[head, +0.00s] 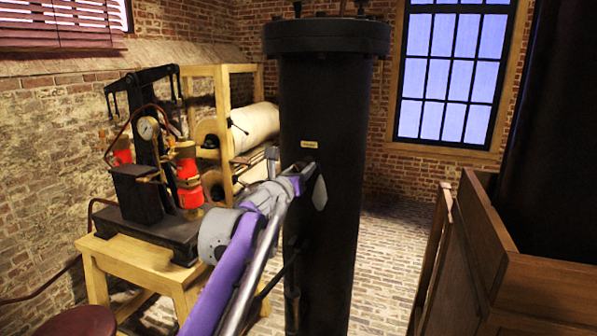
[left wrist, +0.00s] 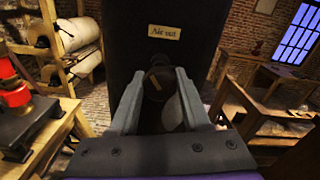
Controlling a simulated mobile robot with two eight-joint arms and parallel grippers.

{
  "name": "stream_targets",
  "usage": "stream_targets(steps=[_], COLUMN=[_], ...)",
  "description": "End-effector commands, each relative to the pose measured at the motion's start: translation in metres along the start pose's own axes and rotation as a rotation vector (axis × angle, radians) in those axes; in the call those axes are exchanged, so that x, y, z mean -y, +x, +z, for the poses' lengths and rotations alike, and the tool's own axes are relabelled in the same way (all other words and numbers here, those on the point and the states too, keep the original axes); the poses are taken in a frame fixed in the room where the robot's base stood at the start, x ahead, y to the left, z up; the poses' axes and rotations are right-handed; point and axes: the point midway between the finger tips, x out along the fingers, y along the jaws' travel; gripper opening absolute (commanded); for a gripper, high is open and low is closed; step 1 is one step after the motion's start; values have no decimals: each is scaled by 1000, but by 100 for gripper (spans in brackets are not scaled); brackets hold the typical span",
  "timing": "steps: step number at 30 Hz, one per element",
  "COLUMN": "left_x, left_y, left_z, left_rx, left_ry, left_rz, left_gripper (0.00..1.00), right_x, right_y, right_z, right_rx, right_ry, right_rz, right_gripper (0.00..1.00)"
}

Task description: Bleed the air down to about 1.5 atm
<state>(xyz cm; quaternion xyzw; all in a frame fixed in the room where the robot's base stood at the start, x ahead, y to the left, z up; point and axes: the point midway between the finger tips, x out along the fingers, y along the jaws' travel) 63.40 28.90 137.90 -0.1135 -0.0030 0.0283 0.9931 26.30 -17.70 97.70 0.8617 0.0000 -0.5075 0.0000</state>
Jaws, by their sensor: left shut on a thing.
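A tall black cylinder (head: 318,230) with a flanged lid stands in the middle of the head view. It bears a small brass label (head: 309,144), also in the left wrist view (left wrist: 165,32), which seems to begin with "Air". Below it, a dark round valve knob (left wrist: 155,86) with a brownish mark sits between my left fingers. My left gripper (head: 296,174), also in the left wrist view (left wrist: 156,84), is shut on this knob. A round pressure gauge (head: 148,129) with a pale dial is on the apparatus at left; its reading is too small to tell. My right gripper is not in view.
The apparatus has a black base (head: 150,230) and red-wrapped parts (head: 188,176), on a wooden table (head: 140,262). Behind it a wooden frame (head: 222,95) holds large pale rolls (head: 255,127). A wooden box (head: 530,275) stands at right. Brick floor is free between cylinder and box.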

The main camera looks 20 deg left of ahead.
Motion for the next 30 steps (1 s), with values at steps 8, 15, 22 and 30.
stream_targets(steps=[8, 15, 22, 30], left_x=[1, 1, 0, 0], left_y=[0, 0, 0, 0], left_z=[6, 3, 1, 0], left_rx=[6, 3, 0, -1], left_ry=[226, 503, 603, 676], left_rz=[1, 0, 1, 2], left_gripper=[0, 0, 0, 0], right_x=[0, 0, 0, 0], right_y=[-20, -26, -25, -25], right_z=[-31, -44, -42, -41], right_rx=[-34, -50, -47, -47], right_ry=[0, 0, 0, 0], right_rz=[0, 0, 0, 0], right_gripper=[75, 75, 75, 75])
